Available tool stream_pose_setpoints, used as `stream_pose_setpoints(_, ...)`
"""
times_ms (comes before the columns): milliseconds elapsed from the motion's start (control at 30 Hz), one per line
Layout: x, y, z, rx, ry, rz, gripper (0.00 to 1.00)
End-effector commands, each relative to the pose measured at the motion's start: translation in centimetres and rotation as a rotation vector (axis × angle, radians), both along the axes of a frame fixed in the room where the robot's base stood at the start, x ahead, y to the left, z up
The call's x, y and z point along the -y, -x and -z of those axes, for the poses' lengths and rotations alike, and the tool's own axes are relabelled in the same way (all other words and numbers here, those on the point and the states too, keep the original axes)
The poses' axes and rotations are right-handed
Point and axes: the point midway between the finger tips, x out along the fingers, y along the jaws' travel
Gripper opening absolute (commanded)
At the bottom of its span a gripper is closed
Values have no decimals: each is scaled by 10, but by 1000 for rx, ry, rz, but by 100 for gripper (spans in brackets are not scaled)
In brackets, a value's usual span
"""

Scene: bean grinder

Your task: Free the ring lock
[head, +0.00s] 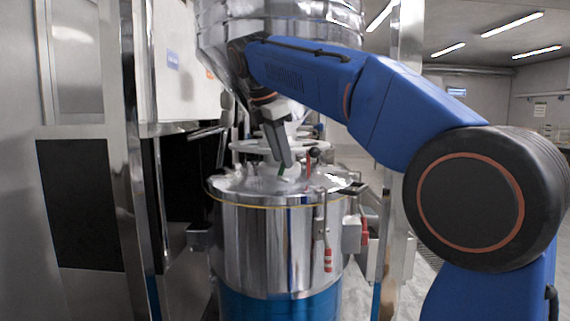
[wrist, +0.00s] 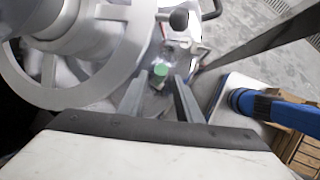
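A white spoked ring (head: 262,146) surrounds the neck above the shiny metal drum lid; it also fills the upper left of the wrist view (wrist: 118,62). My gripper (head: 286,162) points down beside the ring, over the lid. In the wrist view its two fingers (wrist: 161,82) are apart. A small green-topped peg (wrist: 160,70) shows in the gap between the fingertips, and a bit of green (head: 282,172) shows by them in the head view. Contact cannot be told. A black ball knob (wrist: 179,19) stands beside the ring. I cannot tell which part is the ring lock.
The metal drum (head: 265,243) has a side clamp with a red grip (head: 328,260). A large metal hopper (head: 285,22) hangs above. Steel posts and a cabinet stand at left.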

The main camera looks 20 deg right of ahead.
Motion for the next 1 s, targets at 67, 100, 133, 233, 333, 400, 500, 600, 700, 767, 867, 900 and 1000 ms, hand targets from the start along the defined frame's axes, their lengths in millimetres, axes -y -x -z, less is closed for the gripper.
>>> stream_pose_setpoints(67,8,-5,5,-1,0,3,31)
stream_pose_setpoints(100,9,-6,10,-2,0,2,31)
stream_pose_setpoints(133,10,-7,13,-2,0,2,31)
stream_pose_setpoints(233,12,-9,21,-2,0,1,31)
stream_pose_setpoints(333,13,-10,25,0,0,0,31)
stream_pose_setpoints(400,14,-11,27,0,-1,0,31)
stream_pose_setpoints(500,14,-11,28,0,-1,0,31)
stream_pose_setpoints(600,14,-11,27,0,-1,0,31)
stream_pose_setpoints(700,14,-11,27,0,-1,0,20)
stream_pose_setpoints(767,14,-11,27,0,-1,0,5)
stream_pose_setpoints(867,14,-11,27,0,0,0,0)
stream_pose_setpoints(900,14,-11,27,0,0,0,0)
stream_pose_setpoints(1000,14,-11,27,1,-2,0,0)
